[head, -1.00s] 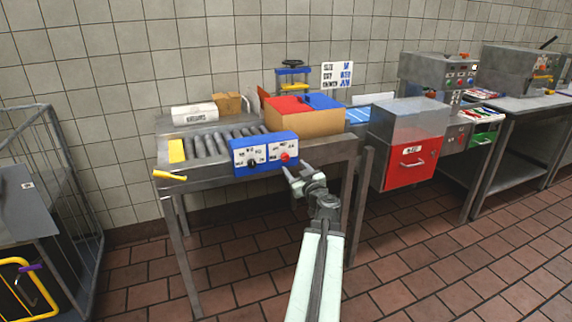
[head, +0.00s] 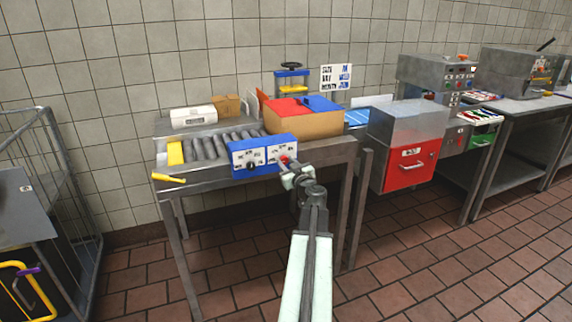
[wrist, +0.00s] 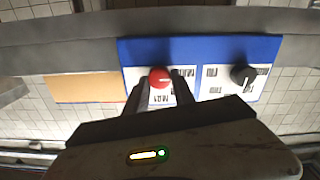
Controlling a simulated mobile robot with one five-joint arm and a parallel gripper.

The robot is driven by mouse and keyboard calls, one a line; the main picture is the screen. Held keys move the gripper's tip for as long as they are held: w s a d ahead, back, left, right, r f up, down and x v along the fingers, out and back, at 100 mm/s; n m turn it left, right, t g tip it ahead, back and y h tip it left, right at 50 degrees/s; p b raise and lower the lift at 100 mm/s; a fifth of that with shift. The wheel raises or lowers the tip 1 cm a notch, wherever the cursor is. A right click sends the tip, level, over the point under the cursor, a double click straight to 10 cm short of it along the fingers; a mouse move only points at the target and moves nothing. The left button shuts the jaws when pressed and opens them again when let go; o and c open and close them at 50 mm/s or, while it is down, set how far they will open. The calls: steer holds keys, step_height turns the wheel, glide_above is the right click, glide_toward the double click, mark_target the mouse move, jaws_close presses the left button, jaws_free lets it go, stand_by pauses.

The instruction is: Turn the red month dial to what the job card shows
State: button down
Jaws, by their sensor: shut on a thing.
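The blue dial box (head: 236,168) sits at the front edge of the roller table, with two white dial faces. The red month dial (wrist: 159,77) is on one face; in the head view it is the right-hand one (head: 283,160), partly covered by my gripper (head: 287,166). In the wrist view my gripper (wrist: 160,88) has a finger on each side of the red dial and is shut on it.
A black dial (wrist: 243,74) is on the other face of the box. A carton with red and blue flaps (head: 305,122) stands behind the box on the table. A yellow handle (head: 169,178) sticks out at the table's left front. The floor in front is clear.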

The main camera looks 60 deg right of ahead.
steer(key=shift+w, duration=0.1)
steer(key=shift+m, duration=0.8)
steer(key=m, duration=0.4)
steer(key=shift+d, duration=0.1)
steer(key=m, duration=0.7)
steer(key=shift+m, duration=0.3)
steer(key=m, duration=1.3)
steer(key=shift+f, duration=0.15)
steer(key=shift+m, duration=0.4)
